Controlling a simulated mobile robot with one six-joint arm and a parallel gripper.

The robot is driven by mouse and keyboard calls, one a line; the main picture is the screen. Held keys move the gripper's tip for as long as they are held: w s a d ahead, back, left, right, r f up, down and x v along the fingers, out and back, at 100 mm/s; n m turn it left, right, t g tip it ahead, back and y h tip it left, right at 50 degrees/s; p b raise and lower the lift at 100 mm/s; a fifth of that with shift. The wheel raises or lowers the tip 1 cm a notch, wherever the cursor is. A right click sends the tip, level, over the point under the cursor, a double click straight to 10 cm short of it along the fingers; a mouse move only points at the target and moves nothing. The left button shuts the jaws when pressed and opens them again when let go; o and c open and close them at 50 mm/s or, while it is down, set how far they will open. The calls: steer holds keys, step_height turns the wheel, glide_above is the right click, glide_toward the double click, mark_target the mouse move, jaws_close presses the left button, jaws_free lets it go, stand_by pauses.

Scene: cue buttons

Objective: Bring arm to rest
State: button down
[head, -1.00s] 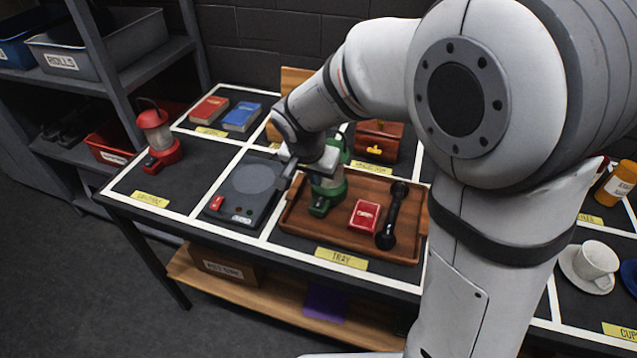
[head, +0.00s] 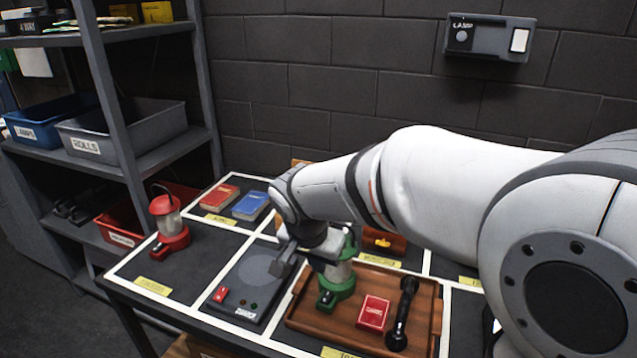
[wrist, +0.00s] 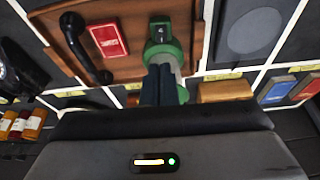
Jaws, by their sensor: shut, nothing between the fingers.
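My gripper (head: 285,264) is above the table, between the dark pad device and the green lantern in the head view. In the wrist view its dark fingers (wrist: 158,84) are together with nothing between them, and they overlap the green lantern (wrist: 172,60) in the picture. I cannot tell whether they touch it. My arm stretches out from the right across the table and hides part of it. The green lantern (head: 337,285) stands upright at the left of the wooden tray (head: 318,322).
The tray also holds a red card box (head: 373,312) and a black handset (head: 402,315). Left are the pad device (head: 250,283), a red lantern (head: 168,222), and red and blue books (head: 250,205). A shelf (head: 120,110) stands left. A lamp switch box (head: 487,38) is on the wall.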

steer(key=s+d+r+n+y+p, duration=0.1)
steer(key=s+d+n, duration=0.3)
steer(key=s+d, duration=1.1)
steer(key=shift+d+r+n+g+p, duration=0.3)
steer(key=shift+r+n+p, duration=0.1)
steer(key=shift+r+p, duration=0.05)
